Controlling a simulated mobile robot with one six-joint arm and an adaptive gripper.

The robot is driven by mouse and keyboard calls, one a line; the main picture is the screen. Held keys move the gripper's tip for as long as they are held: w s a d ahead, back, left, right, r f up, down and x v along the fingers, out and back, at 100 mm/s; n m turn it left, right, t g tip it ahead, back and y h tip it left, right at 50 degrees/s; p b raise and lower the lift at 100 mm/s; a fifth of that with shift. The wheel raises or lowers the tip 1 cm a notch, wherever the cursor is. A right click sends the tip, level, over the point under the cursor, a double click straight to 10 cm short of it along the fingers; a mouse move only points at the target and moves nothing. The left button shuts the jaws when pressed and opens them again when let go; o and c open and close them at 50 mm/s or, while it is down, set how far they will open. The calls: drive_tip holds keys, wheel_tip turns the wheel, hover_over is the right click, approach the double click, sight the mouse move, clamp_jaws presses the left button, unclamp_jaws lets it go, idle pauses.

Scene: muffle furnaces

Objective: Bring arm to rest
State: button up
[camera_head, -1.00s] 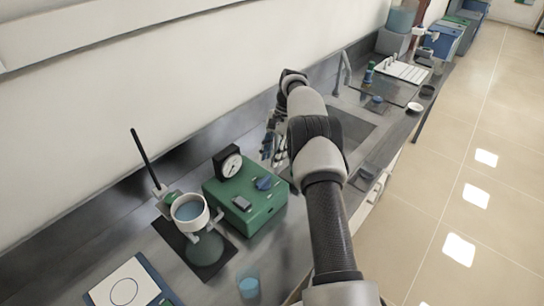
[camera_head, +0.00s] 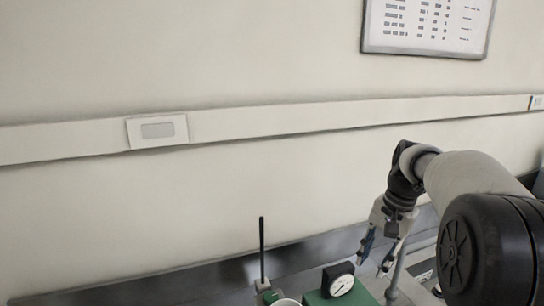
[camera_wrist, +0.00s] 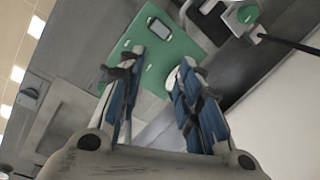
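My gripper (camera_head: 378,250) hangs from my arm at the right of the head view, fingers pointing down in front of the wall. In the wrist view my gripper (camera_wrist: 158,85) shows two blue-padded fingers spread apart, with nothing between them. Beyond the fingertips lies a green box (camera_wrist: 165,50) with a small grey phone-like item on it. In the head view the green box (camera_head: 358,296) shows only at the bottom edge, below the gripper, with a round dial gauge (camera_head: 341,285) at its back.
A black rod (camera_head: 262,248) stands left of the gauge, by the rim of a white vessel (camera_head: 288,302). The wall carries a trunking strip with a socket plate (camera_head: 157,130) and a framed chart (camera_head: 428,25). The floor (camera_wrist: 14,30) shows at the wrist view's left.

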drive_tip(key=s+a+r+n+t+h+b, duration=0.15)
drive_tip(key=s+a, duration=0.25)
drive_tip(key=s, duration=0.4)
drive_tip(key=s+a+r+n+t, duration=0.1)
drive_tip(key=s+a+r+n, duration=0.2)
drive_tip(key=s, duration=0.6)
drive_tip(key=s+a+f+n+t+b, duration=0.1)
drive_tip(key=s+f+n, duration=0.1)
drive_tip(key=s+f, duration=0.2)
drive_tip(key=s+a+f+n, duration=0.2)
drive_tip(key=s+f, duration=0.1)
drive_tip(key=s, duration=0.5)
drive_tip(key=shift+f+t+b, duration=0.35)
drive_tip(key=shift+b, duration=0.05)
drive_tip(key=shift+s, duration=0.1)
drive_tip(key=shift+c, duration=0.3)
